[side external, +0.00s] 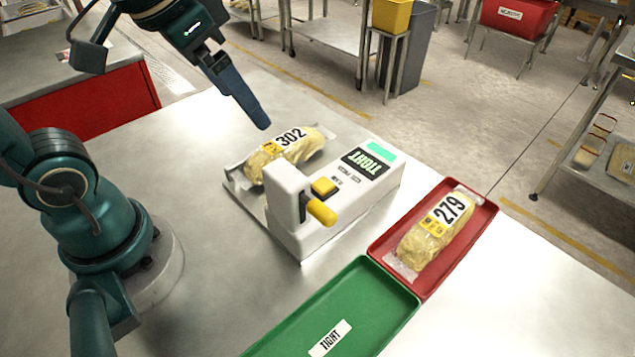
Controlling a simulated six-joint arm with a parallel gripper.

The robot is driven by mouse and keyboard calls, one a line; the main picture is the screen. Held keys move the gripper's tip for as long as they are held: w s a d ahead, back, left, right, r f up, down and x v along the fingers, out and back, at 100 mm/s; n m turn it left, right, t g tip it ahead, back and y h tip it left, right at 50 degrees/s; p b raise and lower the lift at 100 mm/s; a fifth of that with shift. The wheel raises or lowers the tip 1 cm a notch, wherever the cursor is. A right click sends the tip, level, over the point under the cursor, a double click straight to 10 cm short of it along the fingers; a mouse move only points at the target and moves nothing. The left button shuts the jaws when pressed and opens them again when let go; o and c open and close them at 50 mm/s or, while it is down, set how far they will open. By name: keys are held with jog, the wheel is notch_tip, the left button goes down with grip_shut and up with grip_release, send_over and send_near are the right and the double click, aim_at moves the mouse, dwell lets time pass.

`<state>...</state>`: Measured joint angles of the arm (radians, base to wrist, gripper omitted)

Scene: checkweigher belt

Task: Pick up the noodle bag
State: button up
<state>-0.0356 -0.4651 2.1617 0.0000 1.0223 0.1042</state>
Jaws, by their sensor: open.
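A noodle bag (287,151) in clear wrap, labelled 302, lies on the metal weighing plate (236,179) behind the white machine (313,210). The machine's housing hides part of the plate and the bag's near end. A second noodle bag (433,233), labelled 279, lies in the red tray (381,247). My gripper (262,124) is open and empty, with its fingers pointing down just above and left of the 302 bag, apart from it as far as this view shows.
An empty green tray (370,305) labelled TIGHT stands at the front, touching or close to the red tray. The metal table (205,265) is bare left of the machine.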

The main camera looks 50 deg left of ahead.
jog(key=w+a+f+g, duration=0.2)
jog(key=w+a+f, duration=0.1)
jog(key=w, duration=0.5)
jog(key=g, duration=0.3)
send_over(285, 140)
jog(key=shift+n, duration=0.4)
notch_tip(285, 140, down, 6)
jog(key=shift+d+f, duration=0.1)
jog(key=shift+f, duration=2.6)
grip_shut()
jog(key=shift+r, duration=0.1)
